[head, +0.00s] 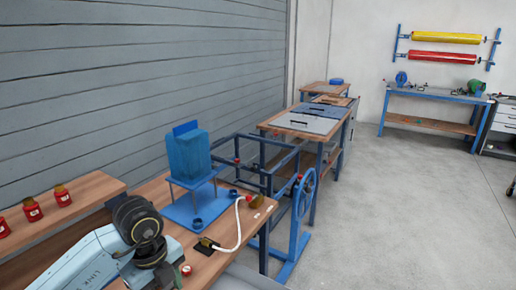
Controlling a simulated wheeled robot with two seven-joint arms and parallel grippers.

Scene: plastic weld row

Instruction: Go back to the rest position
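My light-blue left arm comes in from the lower left, over the near wooden workbench (262,208). Its dark joint shows, but no gripper fingers can be made out. My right arm and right gripper are outside the picture. A blue block-shaped machine (188,158) stands on the bench on a blue base plate (190,210), beyond the arm. A white hose (239,225) curves beside it. A small red-and-white item (186,270) lies on the bench right beside the arm.
Several red jars (32,210) stand on a wooden shelf (92,187) at the left. A blue frame with a handwheel (303,205) adjoins the bench. More benches (275,122) follow along the grey slatted wall. A blue bench (433,95) stands at the back.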

